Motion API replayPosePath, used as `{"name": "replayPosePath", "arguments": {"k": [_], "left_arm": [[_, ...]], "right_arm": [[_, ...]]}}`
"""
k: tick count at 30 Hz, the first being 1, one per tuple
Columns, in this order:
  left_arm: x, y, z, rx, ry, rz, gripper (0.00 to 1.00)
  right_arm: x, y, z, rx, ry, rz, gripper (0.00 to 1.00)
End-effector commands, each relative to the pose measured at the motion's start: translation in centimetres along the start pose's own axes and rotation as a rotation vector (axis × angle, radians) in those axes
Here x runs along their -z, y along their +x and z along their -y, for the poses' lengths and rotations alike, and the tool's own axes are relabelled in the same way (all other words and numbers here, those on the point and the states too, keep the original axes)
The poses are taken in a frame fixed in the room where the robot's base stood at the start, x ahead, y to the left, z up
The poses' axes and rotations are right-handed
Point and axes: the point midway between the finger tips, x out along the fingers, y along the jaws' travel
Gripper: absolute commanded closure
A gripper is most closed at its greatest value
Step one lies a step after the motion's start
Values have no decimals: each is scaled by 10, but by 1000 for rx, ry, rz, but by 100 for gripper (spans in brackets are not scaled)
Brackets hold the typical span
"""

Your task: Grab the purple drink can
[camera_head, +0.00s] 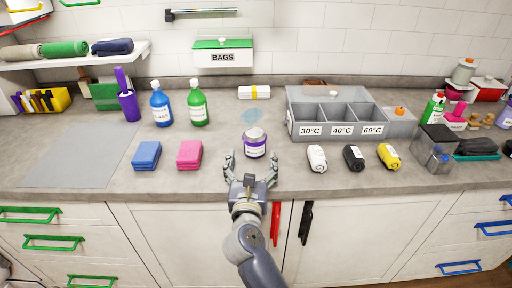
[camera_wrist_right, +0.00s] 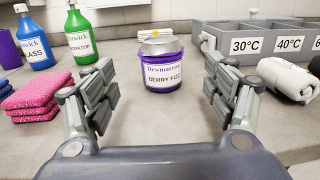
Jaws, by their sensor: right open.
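The purple drink can (camera_head: 255,143) stands upright on the grey counter, with a white label and a silver top. My left gripper is not in view.
Blue sponges (camera_head: 146,155) and pink sponges (camera_head: 189,154) lie left of the can. Blue (camera_head: 161,108) and green (camera_head: 197,107) bottles stand behind them. Rolled cloths, including a white one (camera_head: 317,158), lie to the right, before a grey sorting box (camera_head: 290,105). The counter around the can is clear.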

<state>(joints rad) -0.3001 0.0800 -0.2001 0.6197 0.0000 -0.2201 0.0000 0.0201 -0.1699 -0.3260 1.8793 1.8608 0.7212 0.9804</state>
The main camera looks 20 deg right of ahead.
Motion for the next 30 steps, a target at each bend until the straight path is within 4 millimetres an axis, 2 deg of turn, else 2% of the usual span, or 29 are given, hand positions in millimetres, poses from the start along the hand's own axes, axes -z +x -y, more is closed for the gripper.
{"name": "replayPosePath", "arguments": {"k": [9,15,24,30], "left_arm": [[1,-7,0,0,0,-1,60],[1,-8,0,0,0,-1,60],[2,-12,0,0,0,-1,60],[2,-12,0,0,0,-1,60]], "right_arm": [[0,45,1,4,7,-6,22],[1,60,1,4,8,-6,22],[1,102,1,4,5,-6,22],[2,107,1,4,7,-8,22]]}}
